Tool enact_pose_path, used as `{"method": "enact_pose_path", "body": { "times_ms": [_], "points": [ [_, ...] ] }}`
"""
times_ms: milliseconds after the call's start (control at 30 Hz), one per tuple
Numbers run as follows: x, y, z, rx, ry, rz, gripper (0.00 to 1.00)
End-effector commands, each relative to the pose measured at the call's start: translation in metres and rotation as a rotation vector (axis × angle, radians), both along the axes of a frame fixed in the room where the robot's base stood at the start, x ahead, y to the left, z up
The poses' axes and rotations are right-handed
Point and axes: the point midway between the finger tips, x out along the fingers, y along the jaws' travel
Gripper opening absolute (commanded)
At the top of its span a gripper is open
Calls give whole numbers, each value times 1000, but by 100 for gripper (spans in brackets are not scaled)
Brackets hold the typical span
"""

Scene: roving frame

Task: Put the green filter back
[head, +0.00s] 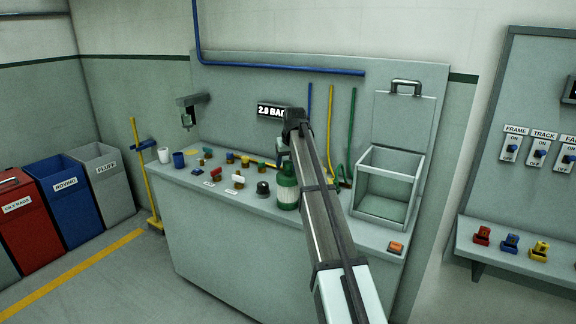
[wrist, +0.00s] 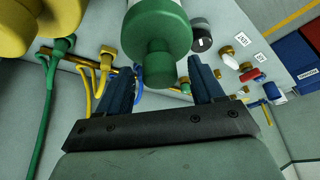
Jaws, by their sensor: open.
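The green filter (head: 287,187), a white cylinder with green ends, stands on the bench just left of my arm in the head view. In the wrist view the green filter (wrist: 157,30) is near the top, its narrow green knob pointing toward my gripper (wrist: 162,70). My gripper is open, with one dark finger on each side of the knob and visible gaps between. It holds nothing. In the head view my arm covers part of the bench behind it, and the fingertips are not clear.
Large yellow parts (wrist: 65,15) are close at upper left in the wrist view, near green and yellow hoses. A black knob (head: 263,188) and small coloured valves stand left of the filter. An open lidded box (head: 388,162) stands right of my arm. An orange block (head: 396,247) lies in front of it.

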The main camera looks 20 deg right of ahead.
Motion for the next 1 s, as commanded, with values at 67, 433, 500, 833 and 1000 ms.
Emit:
{"method": "enact_pose_path", "body": {
  "times_ms": [67, 433, 500, 833, 1000],
  "points": [
    [-6, 0, 14, 0, -3, 0, 67],
    [-31, 0, 75, 0, -3, 0, 67],
    [-34, 0, 83, 0, -2, 0, 67],
    [-41, 0, 99, 0, 0, 0, 67],
    [-41, 0, 100, 0, 0, 0, 67]
  ]
}}
